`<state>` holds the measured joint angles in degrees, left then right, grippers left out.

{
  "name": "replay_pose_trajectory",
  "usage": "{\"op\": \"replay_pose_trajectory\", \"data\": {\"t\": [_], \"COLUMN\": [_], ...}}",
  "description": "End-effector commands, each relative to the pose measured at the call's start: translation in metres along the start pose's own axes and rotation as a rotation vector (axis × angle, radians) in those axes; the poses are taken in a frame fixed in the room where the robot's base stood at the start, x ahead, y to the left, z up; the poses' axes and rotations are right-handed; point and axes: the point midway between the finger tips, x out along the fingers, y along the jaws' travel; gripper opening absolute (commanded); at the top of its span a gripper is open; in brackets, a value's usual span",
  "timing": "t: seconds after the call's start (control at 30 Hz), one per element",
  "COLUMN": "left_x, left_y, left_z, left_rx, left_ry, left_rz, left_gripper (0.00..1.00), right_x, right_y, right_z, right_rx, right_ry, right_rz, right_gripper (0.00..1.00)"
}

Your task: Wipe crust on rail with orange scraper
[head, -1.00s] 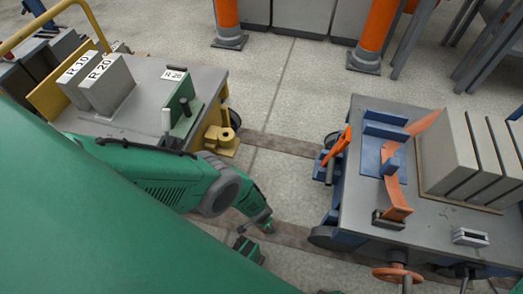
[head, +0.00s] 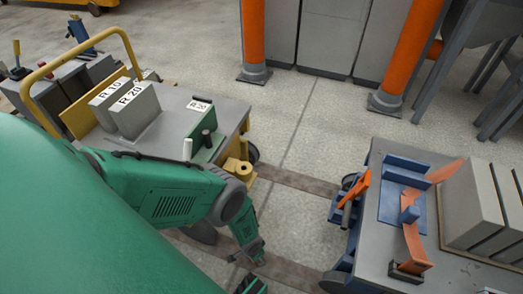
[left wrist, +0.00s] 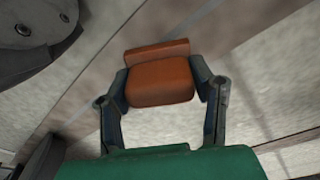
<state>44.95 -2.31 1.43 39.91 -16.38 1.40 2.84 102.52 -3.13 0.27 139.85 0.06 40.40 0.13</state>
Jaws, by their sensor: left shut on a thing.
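My left gripper (left wrist: 160,78) is shut on the orange scraper (left wrist: 160,80), a blunt orange-brown block with a raised edge, held between its two dark fingers. In the head view my green left arm reaches down between two carts; the scraper does not show there. Brown rail strips (head: 295,181) (head: 290,273) run along the floor between the carts. In the left wrist view a brownish band (left wrist: 88,92) crosses the floor diagonally behind the scraper; I cannot tell whether the scraper touches it. I cannot make out any crust. My right gripper is not in view.
A yellow-framed cart (head: 228,98) with grey labelled blocks stands at left. A grey cart (head: 375,235) at right carries grey slabs and blue and orange parts; an orange tool (head: 355,188) is on its near side. Orange posts (head: 254,35) stand behind. Floor between the carts is clear.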

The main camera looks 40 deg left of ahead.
Motion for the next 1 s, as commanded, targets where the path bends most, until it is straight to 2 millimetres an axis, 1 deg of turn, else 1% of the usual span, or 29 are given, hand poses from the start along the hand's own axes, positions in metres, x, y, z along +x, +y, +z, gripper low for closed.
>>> {"op": "replay_pose_trajectory", "data": {"t": [0.1, 0.37, 0.77, 1.0], "left_x": [-0.001, -0.002, -0.002, -0.002], "left_y": [-0.007, -0.013, -0.042, -0.044], "left_z": [0.003, 0.006, 0.022, 0.024], "left_rx": [-0.003, -0.001, -0.004, 0.0], "left_ry": [0.001, 0.002, 0.002, 0.001], "left_rz": [0.0, 0.0, 0.0, 0.001], "left_gripper": [0.03, 0.03, 0.03, 0.03], "right_x": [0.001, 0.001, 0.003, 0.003], "right_y": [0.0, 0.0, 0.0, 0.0], "right_z": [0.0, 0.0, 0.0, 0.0], "right_rx": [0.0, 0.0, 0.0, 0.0], "right_ry": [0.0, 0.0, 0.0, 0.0], "right_rz": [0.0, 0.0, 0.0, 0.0], "right_gripper": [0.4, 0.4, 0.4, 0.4]}}
